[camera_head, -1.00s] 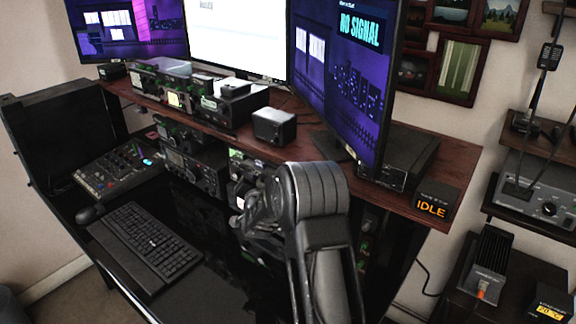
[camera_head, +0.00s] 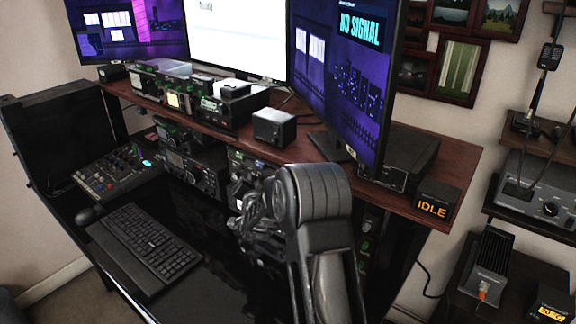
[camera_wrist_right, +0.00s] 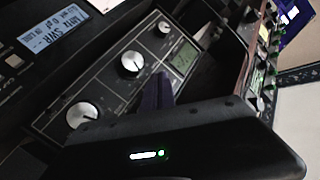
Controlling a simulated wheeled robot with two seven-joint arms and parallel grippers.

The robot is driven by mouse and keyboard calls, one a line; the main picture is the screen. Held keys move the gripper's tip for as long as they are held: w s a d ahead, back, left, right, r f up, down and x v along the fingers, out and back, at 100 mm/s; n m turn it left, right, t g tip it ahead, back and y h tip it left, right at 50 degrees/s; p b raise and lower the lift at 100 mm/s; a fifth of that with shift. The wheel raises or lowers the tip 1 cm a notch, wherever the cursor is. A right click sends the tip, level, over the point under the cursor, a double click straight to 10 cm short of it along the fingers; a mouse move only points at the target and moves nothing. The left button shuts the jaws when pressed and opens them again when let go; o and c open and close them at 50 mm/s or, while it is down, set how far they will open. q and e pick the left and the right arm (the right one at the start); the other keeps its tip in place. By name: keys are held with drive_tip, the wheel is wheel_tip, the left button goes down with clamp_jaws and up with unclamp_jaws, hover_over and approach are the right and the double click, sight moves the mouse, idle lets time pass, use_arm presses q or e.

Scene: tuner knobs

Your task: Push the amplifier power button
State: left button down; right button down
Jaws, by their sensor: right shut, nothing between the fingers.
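My right gripper (camera_head: 243,224) is shut and empty, in front of the equipment rack under the desk shelf. In the right wrist view its dark fingers (camera_wrist_right: 164,90) reach toward a panel with several silver-topped knobs (camera_wrist_right: 131,62) and a small grey-green display (camera_wrist_right: 185,57). I cannot tell whether the fingers touch it. No unit is clearly readable as the amplifier, and I cannot make out its power button. My own arm hides part of the rack in the head view. My left gripper is out of view.
A keyboard (camera_head: 145,246) and a mixer (camera_head: 116,170) are on the desk to the left. The wooden shelf (camera_head: 452,200) carries monitors, small boxes and an orange IDLE display (camera_head: 432,208). A grey unit with a knob (camera_head: 538,197) stands at the right.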

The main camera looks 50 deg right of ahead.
drive_tip(key=shift+a, duration=0.2)
drive_tip(key=a, duration=0.6)
drive_tip(key=shift+s, duration=0.3)
drive_tip(key=shift+f, duration=0.1)
